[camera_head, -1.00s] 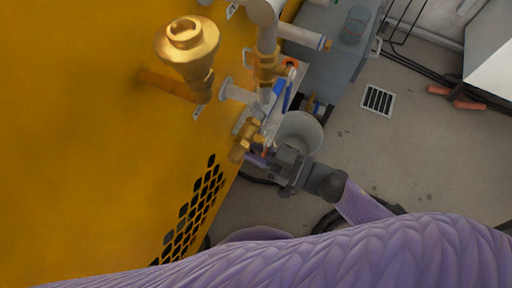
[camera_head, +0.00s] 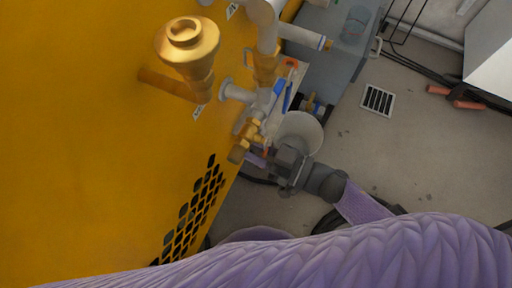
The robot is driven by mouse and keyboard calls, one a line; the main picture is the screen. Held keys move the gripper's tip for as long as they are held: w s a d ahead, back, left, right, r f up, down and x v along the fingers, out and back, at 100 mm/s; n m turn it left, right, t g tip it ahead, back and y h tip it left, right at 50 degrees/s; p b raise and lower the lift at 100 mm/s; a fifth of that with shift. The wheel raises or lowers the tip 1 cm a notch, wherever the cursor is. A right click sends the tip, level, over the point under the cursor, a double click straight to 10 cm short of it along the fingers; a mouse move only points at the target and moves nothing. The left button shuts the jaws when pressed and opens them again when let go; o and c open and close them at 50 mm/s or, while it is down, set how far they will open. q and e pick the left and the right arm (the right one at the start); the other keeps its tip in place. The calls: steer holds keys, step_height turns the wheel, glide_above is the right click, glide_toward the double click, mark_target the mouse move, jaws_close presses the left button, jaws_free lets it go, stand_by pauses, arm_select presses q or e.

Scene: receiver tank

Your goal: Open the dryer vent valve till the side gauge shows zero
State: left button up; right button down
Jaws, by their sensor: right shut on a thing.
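A brass valve (camera_head: 243,143) sits at the low end of the pipework on the side of the yellow cabinet. My right gripper (camera_head: 264,157) is at this valve, just to its right, shut on a small part there, probably the valve handle. A bit of red shows beside the fingertips, but the fingers and wrist hide most of what they hold. I cannot tell how far the valve is turned. No readable side gauge face shows. My left gripper is out of view.
The yellow cabinet (camera_head: 90,120) fills the left. A brass funnel-shaped fitting (camera_head: 188,48) juts from it. Blue handles (camera_head: 278,88) sit above the valve. A pale bucket (camera_head: 302,130) stands behind my gripper. A floor grate (camera_head: 377,100) lies in open floor at right.

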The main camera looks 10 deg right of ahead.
arm_select(q)
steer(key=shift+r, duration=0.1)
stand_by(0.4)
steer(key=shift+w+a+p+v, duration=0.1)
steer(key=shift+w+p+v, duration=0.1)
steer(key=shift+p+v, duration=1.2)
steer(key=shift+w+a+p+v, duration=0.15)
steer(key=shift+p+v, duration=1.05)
steer(key=shift+p, duration=0.25)
arm_select(e)
steer(key=shift+s+a+r+m, duration=0.25)
steer(key=shift+s+m, duration=0.15)
steer(key=shift+m, duration=0.75)
steer(key=shift+s+a+r+m, duration=0.2)
steer(key=shift+s+a+m, duration=0.15)
steer(key=shift+m, duration=0.85)
steer(key=shift+s+a+r+m, duration=0.25)
steer(key=shift+s+m, duration=0.15)
steer(key=shift+m, duration=0.75)
steer(key=c, duration=0.5)
jaws_free()
steer(key=shift+c, duration=0.2)
